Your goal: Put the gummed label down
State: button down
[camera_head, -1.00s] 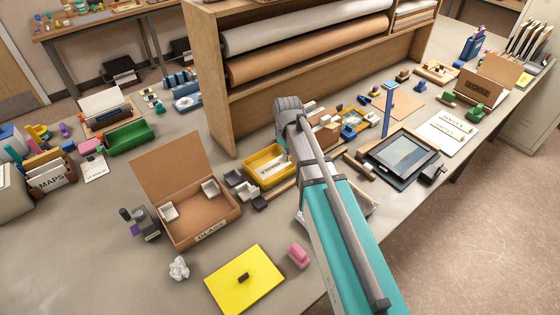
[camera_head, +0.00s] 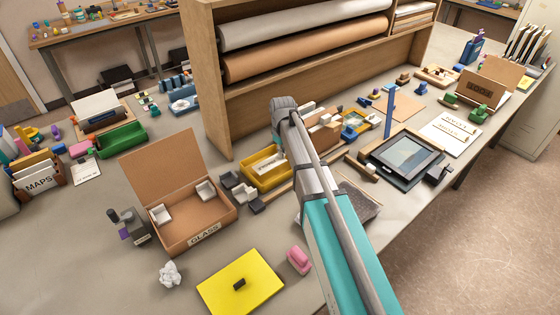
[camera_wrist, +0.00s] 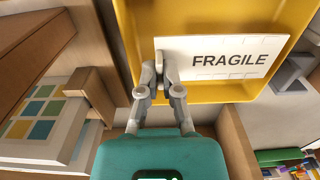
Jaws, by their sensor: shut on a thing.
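The gummed label (camera_wrist: 225,60) is a flat white strip printed FRAGILE in the wrist view. My gripper (camera_wrist: 163,76) is shut on its left end. The label lies over the inside of a yellow tray (camera_wrist: 205,93); I cannot tell whether it touches the tray floor. In the head view the yellow tray (camera_head: 268,182) stands left of my arm, with pale shapes inside it. My gripper is hidden there behind my arm.
A open cardboard box marked GLASS (camera_head: 205,240) stands left of the tray, with small grey blocks (camera_head: 240,190) between. A yellow pad (camera_head: 255,290) and a pink object (camera_head: 299,260) lie in front. A wooden shelf with paper rolls (camera_head: 300,62) rises behind.

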aim_at(282, 159)
jog(key=shift+w+f+b, duration=0.5)
jog(key=shift+f+b, duration=0.2)
jog(key=shift+s+f+b, duration=0.1)
jog(key=shift+f+b, duration=1.2)
jog(key=shift+f, duration=0.05)
jog(key=shift+f, duration=0.1)
jog(key=c, duration=1.1)
grip_release()
jog(key=shift+r, duration=0.25)
notch_tip(282, 159, up, 12)
jog(key=p, duration=1.2)
